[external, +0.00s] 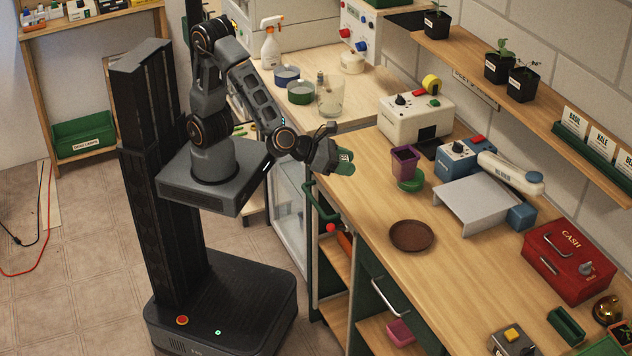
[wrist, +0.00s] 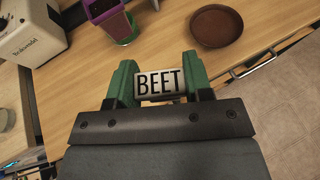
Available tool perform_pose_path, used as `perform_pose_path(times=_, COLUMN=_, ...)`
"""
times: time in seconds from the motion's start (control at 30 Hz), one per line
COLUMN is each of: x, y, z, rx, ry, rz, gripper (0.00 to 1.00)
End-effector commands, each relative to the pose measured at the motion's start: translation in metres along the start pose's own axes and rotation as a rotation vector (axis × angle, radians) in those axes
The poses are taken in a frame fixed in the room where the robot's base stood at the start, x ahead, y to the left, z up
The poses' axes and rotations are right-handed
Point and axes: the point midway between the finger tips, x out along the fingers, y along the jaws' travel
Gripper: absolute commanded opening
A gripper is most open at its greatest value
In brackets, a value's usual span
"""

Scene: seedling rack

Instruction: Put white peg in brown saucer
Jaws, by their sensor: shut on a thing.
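The white peg (wrist: 160,83) is a small white piece with "BEET" in black letters. My gripper (external: 344,162) is shut on it; in the wrist view the peg sits between the two green fingertips. In the external view my gripper is over the near edge of the wooden counter, and the peg is mostly hidden by the fingers. The brown saucer (external: 411,236) lies empty on the counter, apart from my gripper, nearer the camera and to the right. It also shows in the wrist view (wrist: 216,27), beyond the fingertips to the upper right.
A purple pot (external: 404,164) stands on a green saucer (external: 411,184) behind the brown saucer. A grey stand (external: 478,203) and a red cash box (external: 568,262) are to the right. The counter (external: 372,205) around the brown saucer is clear. Drawer handles stick out below its edge.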

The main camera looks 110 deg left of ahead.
Motion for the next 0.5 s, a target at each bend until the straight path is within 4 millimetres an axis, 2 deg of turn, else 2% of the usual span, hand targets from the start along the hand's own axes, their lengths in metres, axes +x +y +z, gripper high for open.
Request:
perform_pose_path(times=0.1, x=0.009, y=-0.020, z=0.011, rx=0.003, ry=-0.002, rz=-0.009, gripper=0.23)
perform_pose_path(times=0.27, x=0.021, y=-0.033, z=0.023, rx=0.003, ry=0.000, rz=-0.004, gripper=0.23)
perform_pose_path(times=0.37, x=0.039, y=-0.043, z=0.022, rx=0.004, ry=0.002, rz=0.005, gripper=0.23)
perform_pose_path(times=0.5, x=0.073, y=-0.061, z=0.020, rx=0.003, ry=0.003, rz=0.006, gripper=0.23)
